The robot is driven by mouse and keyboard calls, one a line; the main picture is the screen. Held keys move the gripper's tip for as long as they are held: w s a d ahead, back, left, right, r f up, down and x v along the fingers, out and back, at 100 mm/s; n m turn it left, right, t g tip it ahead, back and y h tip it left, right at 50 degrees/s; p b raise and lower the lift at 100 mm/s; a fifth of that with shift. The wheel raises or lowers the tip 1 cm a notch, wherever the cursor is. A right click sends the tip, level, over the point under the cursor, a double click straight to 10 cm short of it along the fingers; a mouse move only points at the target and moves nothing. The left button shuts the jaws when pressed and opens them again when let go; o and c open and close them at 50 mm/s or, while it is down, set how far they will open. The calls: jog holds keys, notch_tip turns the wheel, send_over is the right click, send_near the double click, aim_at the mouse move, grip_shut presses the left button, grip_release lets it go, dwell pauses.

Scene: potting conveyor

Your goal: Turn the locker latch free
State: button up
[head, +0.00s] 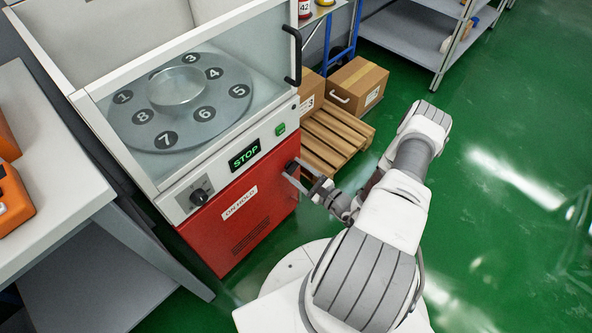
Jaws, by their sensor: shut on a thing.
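The red locker door (232,222) with an "ON HOLD" label is the front of the machine's lower cabinet, and it looks closed. A small dark latch (292,167) sits near the door's upper right corner. My gripper (293,174) reaches it from the right, with its fingers at the latch, and is shut on it. The fingers hide part of the latch, so its turn angle cannot be read.
Above the locker are a "STOP" display (245,154), a dark knob (199,197) and a glass-covered numbered turntable (180,140). A pallet (338,138) and cardboard boxes (357,84) stand behind. A white table (50,170) is at left. Green floor is clear at right.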

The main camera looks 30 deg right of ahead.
jog(key=shift+m, duration=2.3)
jog(key=o, duration=1.4)
jog(key=shift+d, duration=0.15)
